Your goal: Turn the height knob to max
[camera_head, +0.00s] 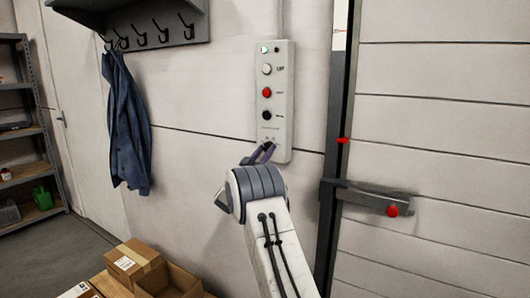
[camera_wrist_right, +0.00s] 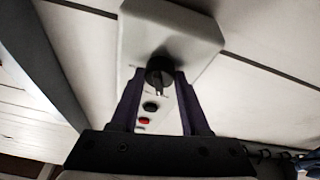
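The control panel (camera_head: 276,110) is a tall pale box on the wall, with a lit green lamp at its top and white, red and black buttons below. The knob (camera_wrist_right: 160,70) is round and black with a pointer mark, on the panel (camera_wrist_right: 200,45) in the right wrist view. It is hidden behind my gripper in the head view. My right gripper (camera_head: 261,151) is at the panel's lower end. Its two fingers lie on either side of the knob in the right wrist view (camera_wrist_right: 161,76); whether they press on it I cannot tell. My left gripper is not in view.
A blue coat (camera_head: 126,125) hangs from a hook rack (camera_head: 150,38) left of the panel. A metal latch bar (camera_head: 370,196) with a red button crosses the door frame on the right. Cardboard boxes (camera_head: 136,266) stand low at front left, near a shelf (camera_head: 32,130).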

